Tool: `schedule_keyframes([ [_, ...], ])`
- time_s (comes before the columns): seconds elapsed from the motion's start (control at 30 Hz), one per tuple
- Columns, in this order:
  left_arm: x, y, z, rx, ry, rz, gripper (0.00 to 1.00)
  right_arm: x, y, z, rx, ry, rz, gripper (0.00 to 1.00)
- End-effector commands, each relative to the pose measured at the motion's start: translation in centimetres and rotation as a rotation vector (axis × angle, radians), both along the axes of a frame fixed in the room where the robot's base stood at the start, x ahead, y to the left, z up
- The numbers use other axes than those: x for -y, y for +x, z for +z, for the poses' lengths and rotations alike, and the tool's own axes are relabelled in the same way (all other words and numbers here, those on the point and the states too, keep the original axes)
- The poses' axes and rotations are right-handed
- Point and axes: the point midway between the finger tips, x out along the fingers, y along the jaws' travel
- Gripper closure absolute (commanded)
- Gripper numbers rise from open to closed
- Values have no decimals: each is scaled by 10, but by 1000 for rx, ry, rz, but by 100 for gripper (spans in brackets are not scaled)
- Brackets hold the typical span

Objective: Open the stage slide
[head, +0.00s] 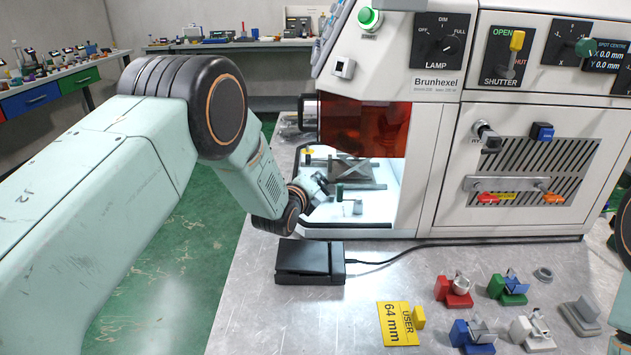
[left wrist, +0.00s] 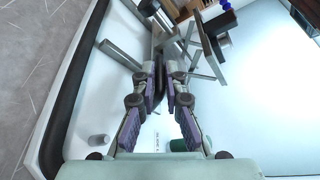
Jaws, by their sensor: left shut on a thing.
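The lit bay of the white machine (head: 425,130) holds the stage (head: 352,168), a dark grey plate with crossed bars under the orange window. Grey bars and a plate (left wrist: 213,48) lie just beyond the fingertips. How far the slide is out cannot be told. My right gripper is not in view.
A black box (head: 310,262) with a cable lies in front of the bay. Several coloured holders, such as a red one (head: 454,290), and a yellow tag (head: 397,323) lie on the metal table. The orange window (head: 365,128) hangs low over the bay.

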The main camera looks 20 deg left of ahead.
Motion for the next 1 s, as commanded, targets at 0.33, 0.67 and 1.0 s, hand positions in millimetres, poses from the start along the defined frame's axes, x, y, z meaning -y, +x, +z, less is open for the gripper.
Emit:
schedule_keyframes([
  [0.33, -13, -5, -1, -4, 0, 1, 100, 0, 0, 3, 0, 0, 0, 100],
  [0.67, -79, -23, 0, -6, -2, 7, 100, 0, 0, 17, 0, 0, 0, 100],
  [1.0, -133, -40, -1, -6, -3, 5, 100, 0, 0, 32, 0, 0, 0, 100],
])
